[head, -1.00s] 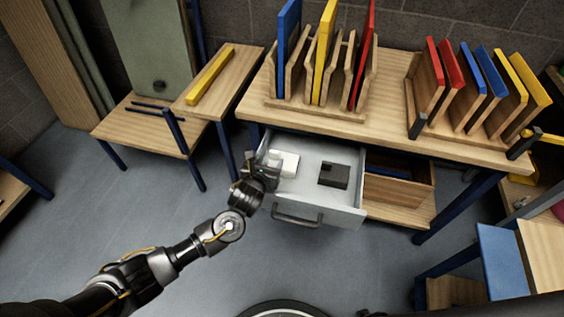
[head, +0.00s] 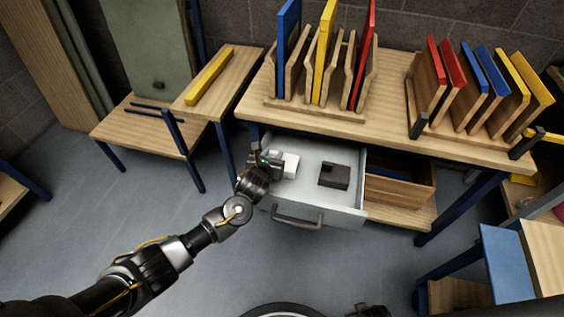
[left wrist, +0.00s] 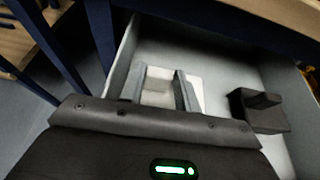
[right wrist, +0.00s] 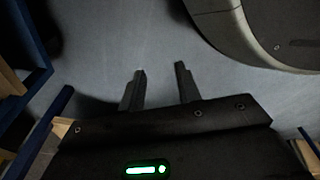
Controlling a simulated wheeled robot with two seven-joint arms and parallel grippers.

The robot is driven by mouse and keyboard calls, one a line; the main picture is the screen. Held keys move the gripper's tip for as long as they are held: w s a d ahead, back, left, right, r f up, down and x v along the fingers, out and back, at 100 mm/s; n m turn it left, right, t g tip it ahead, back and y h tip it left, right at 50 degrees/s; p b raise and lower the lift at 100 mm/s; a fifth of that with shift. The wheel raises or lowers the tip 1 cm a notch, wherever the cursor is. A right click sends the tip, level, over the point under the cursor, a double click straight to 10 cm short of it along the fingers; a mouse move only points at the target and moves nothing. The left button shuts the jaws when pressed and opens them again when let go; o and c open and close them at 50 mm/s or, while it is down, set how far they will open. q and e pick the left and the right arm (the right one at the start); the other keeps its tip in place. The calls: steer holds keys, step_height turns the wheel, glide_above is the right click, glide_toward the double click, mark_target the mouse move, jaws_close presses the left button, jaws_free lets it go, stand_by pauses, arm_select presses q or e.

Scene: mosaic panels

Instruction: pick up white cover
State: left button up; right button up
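The white cover (head: 291,164) lies in the left part of an open grey drawer (head: 340,213). My left gripper (head: 274,160) is over the drawer's left side, right beside the cover. In the left wrist view its two fingers (left wrist: 160,90) are apart. Part of the white cover (left wrist: 198,92) shows between and to the right of them; I cannot tell whether they touch it. My right gripper (right wrist: 160,86) has its fingers apart with nothing between them, above bare floor.
A dark block (head: 334,176) lies in the drawer, right of the cover. The wooden tabletop (head: 390,138) overhangs the drawer's back and holds racks of coloured panels. A blue table leg (left wrist: 103,35) stands close left of the drawer. The floor in front is clear.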

arm_select(q)
jaws_close()
